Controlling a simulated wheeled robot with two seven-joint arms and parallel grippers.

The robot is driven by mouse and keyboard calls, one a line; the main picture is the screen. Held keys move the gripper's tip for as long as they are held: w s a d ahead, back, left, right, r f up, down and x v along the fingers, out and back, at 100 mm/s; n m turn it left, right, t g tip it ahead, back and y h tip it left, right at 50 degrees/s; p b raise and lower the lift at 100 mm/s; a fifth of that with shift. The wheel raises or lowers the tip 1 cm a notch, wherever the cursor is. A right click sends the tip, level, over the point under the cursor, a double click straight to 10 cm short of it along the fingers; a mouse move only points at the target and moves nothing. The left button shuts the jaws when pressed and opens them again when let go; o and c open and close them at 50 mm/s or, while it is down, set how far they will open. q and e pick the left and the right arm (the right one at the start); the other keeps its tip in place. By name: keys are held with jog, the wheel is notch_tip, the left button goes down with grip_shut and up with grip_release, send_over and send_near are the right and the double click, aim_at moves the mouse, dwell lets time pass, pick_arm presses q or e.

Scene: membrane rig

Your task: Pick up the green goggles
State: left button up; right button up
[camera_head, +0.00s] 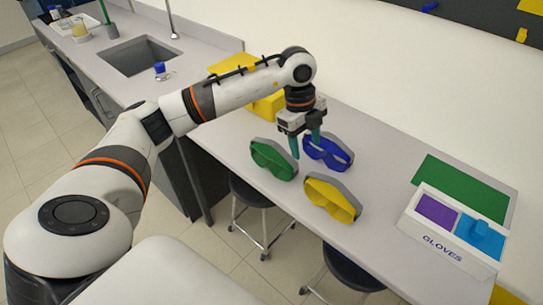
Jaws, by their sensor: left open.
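The green goggles (273,160) lie on the grey counter, left of the other two pairs, with a grey strap behind the lens frame. My left gripper (305,147) reaches over the counter from the left. Its teal fingers point down, apart and empty, between the green goggles and the blue goggles (338,157). It is just right of the green goggles in the picture; I cannot tell its exact height above the counter. The yellow goggles (330,201) lie nearer, below the gripper in the picture. My right gripper does not show.
A white glove box (450,238) with purple and blue compartments stands at the right, by a green mat (466,188). Yellow boxes (269,106) stand behind my left arm. A sink (140,57) is at the back left. The counter between goggles and glove box is clear.

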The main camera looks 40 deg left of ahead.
pick_arm(q)
jog(key=r+n+y, duration=0.1)
jog(key=y, duration=0.1)
send_over(287, 158)
jog(key=shift+n, duration=0.3)
jog(key=f, duration=0.2)
jog(key=f+p, duration=0.2)
jog(key=f, duration=0.1)
jog(key=shift+s+f, duration=0.3)
jog(key=shift+f, duration=0.05)
jog(key=f+p, duration=0.1)
jog(key=f, duration=0.1)
jog(key=f+p, duration=0.2)
jog(key=shift+w+f, duration=0.2)
jog(key=shift+f, duration=0.8)
jog(key=c, duration=0.9)
jog(key=shift+r, duration=0.1)
notch_tip(287, 158, up, 9)
jog(key=b, duration=0.3)
jog(key=shift+w+r, duration=0.1)
notch_tip(287, 158, up, 9)
jog(key=p, duration=0.5)
jog(key=shift+r+p, duration=0.15)
jog(key=shift+p, duration=0.2)
